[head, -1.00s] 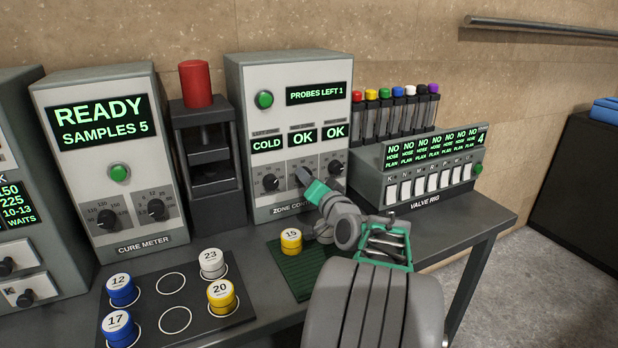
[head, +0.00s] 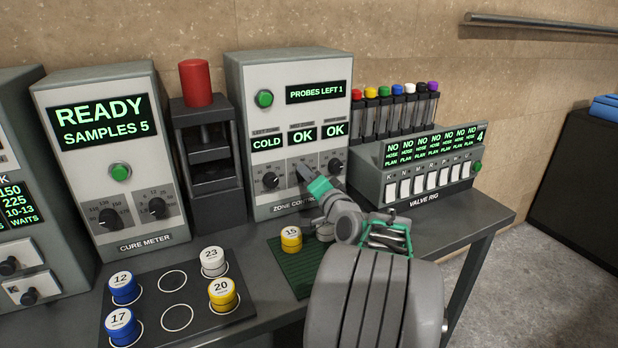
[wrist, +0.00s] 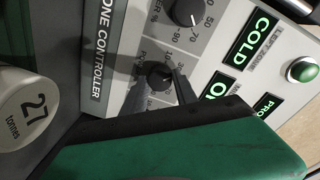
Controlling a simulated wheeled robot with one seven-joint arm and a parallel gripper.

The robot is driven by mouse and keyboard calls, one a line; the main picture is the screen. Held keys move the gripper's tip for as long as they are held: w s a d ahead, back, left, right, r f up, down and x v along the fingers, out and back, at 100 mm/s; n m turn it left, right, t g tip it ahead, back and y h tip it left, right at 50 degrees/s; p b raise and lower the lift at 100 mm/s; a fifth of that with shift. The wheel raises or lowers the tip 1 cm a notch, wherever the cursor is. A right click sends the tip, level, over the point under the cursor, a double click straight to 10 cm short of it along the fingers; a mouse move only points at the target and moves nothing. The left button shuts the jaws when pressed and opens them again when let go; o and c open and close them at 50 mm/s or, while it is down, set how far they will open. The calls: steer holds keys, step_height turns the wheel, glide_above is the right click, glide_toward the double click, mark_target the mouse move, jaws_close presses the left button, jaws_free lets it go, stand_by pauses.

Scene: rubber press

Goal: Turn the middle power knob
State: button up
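The grey zone controller (head: 290,90) stands in the middle of the bench, with three black knobs under displays reading COLD, OK and OK. In the head view my gripper (head: 303,173) is at the middle knob and hides it. In the wrist view the middle knob (wrist: 159,75) shows between the two dark fingers of my gripper (wrist: 160,88). The fingers are apart, one on each side of the knob; whether they touch it is unclear. The left knob (head: 270,180) and the right knob (head: 335,166) are clear of the fingers.
The valve rig (head: 425,175) is close on the right. The press (head: 208,160) and cure meter (head: 115,160) stand left. A yellow sample (head: 291,239) is on the green mat (head: 290,275) below my arm. More samples stand on the dark tray (head: 245,315).

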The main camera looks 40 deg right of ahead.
steer(key=o, duration=0.4)
steer(key=v, duration=0.7)
steer(key=shift+s+b, duration=0.25)
steer(key=shift+b, duration=0.1)
steer(key=shift+s+a, duration=0.1)
steer(key=shift+s, duration=0.1)
steer(key=shift+c, duration=0.5)
